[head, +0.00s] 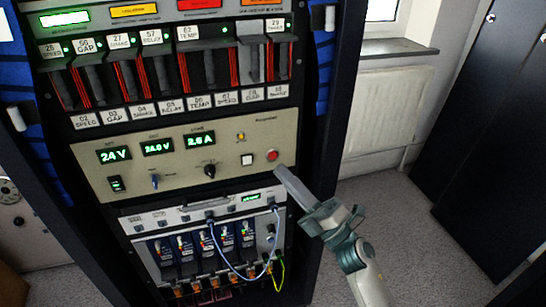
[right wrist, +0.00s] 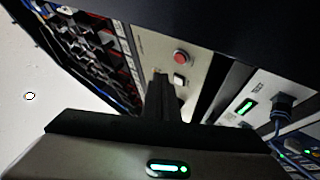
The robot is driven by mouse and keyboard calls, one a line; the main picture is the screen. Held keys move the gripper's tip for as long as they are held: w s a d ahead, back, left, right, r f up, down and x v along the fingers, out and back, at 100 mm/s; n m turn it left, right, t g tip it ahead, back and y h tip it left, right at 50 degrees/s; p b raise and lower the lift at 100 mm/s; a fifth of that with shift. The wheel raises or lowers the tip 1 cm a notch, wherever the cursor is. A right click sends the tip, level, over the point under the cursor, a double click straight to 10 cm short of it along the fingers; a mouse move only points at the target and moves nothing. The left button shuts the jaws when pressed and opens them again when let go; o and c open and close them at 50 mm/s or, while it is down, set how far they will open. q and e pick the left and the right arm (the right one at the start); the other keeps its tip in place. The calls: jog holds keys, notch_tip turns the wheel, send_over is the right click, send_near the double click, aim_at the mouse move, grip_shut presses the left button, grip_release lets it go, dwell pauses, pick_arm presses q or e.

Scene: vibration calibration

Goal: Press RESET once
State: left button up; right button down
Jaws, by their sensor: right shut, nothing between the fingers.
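The beige power panel (head: 130,185) on the rack carries a red round button (head: 272,155) and a white square button (head: 247,160) to its left. I cannot read which one is labelled RESET. My right gripper (head: 279,170) is shut and empty, its fingertips just below and right of the red button in the head view. In the right wrist view the shut fingers (right wrist: 161,78) point at the panel, close to the white button (right wrist: 179,80), with the red button (right wrist: 181,57) beyond. I cannot tell whether the fingertips touch the panel. My left gripper is not in view.
Above the panel are rows of labelled module slots (head: 190,70). Below it is a unit with blue modules (head: 205,240) and a blue cable (head: 222,255) looping out in front. Open floor (head: 385,215) lies right of the rack, with a dark cabinet (head: 490,140) beyond.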

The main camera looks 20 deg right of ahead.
jog(key=shift+w+a, duration=0.1)
jog(key=shift+w, duration=1.2)
jog(key=shift+w, duration=0.8)
dwell(1.9)
jog(key=shift+s, duration=0.8)
jog(key=shift+s, duration=0.1)
jog(key=shift+s+p, duration=0.5)
jog(key=shift+s, duration=1.9)
